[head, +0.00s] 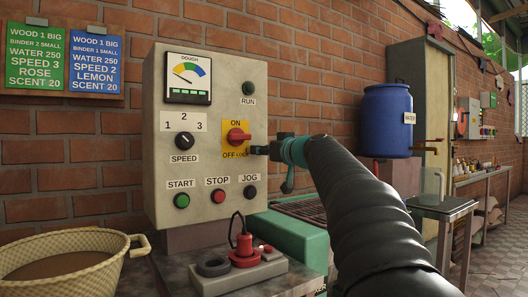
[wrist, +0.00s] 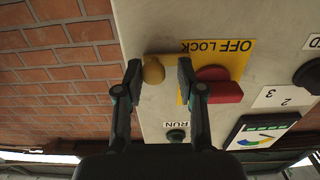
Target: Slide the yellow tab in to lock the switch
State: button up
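The grey control box carries a red rotary switch (head: 238,136) on a yellow plate (head: 236,127) marked ON at the top and OFF and LOCK below. In the wrist view, which is upside down, the red switch (wrist: 219,86) sits right of my fingers. The rounded yellow tab (wrist: 153,70) stands out from the box beside the plate. My gripper (wrist: 159,79) is open, with one finger on each side of the tab and a visible gap on both sides. In the head view my gripper (head: 263,150) is at the plate's lower right and hides the tab.
A speed knob (head: 184,141), a RUN lamp (head: 249,88) and START, STOP and JOG buttons (head: 217,196) surround the switch. A red plug (head: 244,243) stands below the box. A woven basket (head: 75,262) is at left, a blue barrel (head: 387,120) at right.

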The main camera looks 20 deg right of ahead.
jog(key=shift+d, duration=0.15)
jog(key=v, duration=1.2)
dwell(0.3)
jog(key=s+a+f+g, duration=0.2)
jog(key=s+a+f, duration=0.25)
jog(key=f, duration=0.25)
jog(key=s+a+f+m+g, duration=0.1)
jog(key=s+a+f+g, duration=0.2)
jog(key=a+f, duration=0.25)
jog(key=s+a+f+g, duration=0.2)
jog(key=s+a+f, duration=0.2)
jog(key=f, duration=0.3)
jog(key=s+a+f+m+g+h, duration=0.1)
jog(key=s+f+g+h, duration=0.3)
jog(key=s+f, duration=1.4)
notch_tip(320, 180, down, 4)
jog(key=shift+a+f+m+g, duration=0.1)
jog(key=shift+a+m+g, duration=0.1)
jog(key=shift+m+g, duration=0.2)
